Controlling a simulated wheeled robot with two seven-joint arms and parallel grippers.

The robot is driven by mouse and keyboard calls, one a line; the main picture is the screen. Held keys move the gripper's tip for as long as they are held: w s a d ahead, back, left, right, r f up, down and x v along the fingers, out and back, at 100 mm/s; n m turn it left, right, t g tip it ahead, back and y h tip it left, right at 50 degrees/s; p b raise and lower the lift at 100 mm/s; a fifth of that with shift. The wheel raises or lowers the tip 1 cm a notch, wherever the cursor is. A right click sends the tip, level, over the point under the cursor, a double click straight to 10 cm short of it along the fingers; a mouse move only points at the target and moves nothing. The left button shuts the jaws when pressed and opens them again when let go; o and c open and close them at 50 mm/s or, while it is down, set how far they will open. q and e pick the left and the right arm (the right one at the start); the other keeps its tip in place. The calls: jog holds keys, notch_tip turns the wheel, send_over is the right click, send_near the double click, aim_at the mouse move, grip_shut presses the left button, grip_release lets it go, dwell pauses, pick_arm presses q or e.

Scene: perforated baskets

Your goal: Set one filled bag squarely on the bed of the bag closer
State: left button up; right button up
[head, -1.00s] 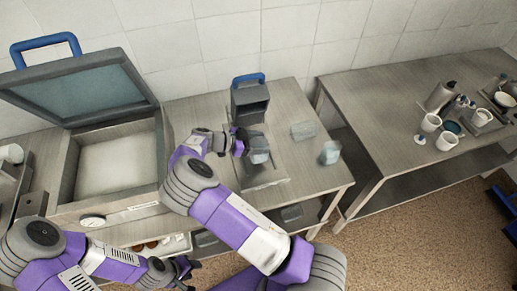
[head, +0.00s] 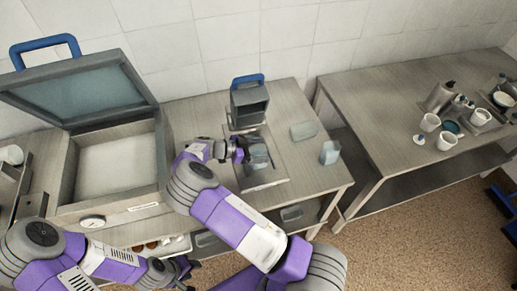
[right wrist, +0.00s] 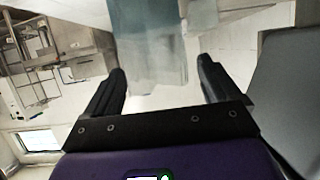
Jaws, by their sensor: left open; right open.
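The bag closer (head: 249,104) is a dark grey box with a blue handle on the left table. Its flat bed (head: 266,184) extends in front of it. A translucent blue-grey filled bag (head: 259,160) stands on the bed, partly hidden by my right gripper (head: 243,150). In the right wrist view the bag (right wrist: 148,45) shows ahead of the two spread fingers, which are open with gaps beside it. Whether it sits squarely is hard to tell. My left gripper (head: 185,269) is open and empty, low in front of the table.
Another bag (head: 303,131) lies right of the closer, and one (head: 330,153) stands near the table's right edge. A large open-lidded machine (head: 118,165) stands on the left.

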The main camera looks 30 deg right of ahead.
jog(key=b+v, duration=0.2)
jog(key=v, duration=1)
